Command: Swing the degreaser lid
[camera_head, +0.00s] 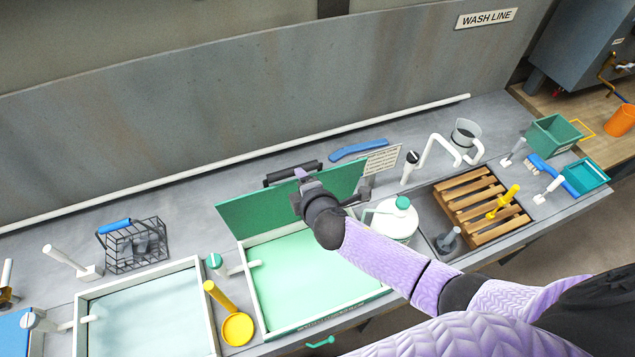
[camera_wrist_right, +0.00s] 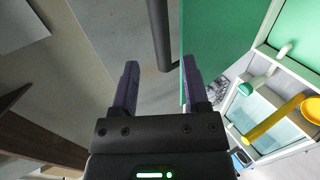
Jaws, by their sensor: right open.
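The green degreaser lid (camera_head: 250,213) stands raised, tilted up along the back edge of the pale green basin (camera_head: 310,278). A black bar handle (camera_head: 280,179) runs along the lid's far side near its top edge. My right gripper (camera_head: 302,176) is at the lid's top edge, close to the handle. In the right wrist view, my right gripper (camera_wrist_right: 160,66) is open, with the dark handle bar (camera_wrist_right: 160,30) in line with the gap between its fingers. The green lid (camera_wrist_right: 222,45) lies just right of the fingers. My left gripper is not in view.
A white jug (camera_head: 390,222) with a green cap stands right of the basin. A yellow ladle (camera_head: 237,327) and a second basin (camera_head: 150,315) are to the left. A blue curved tool (camera_head: 358,149) lies behind the lid. A wooden rack (camera_head: 480,207) is farther right.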

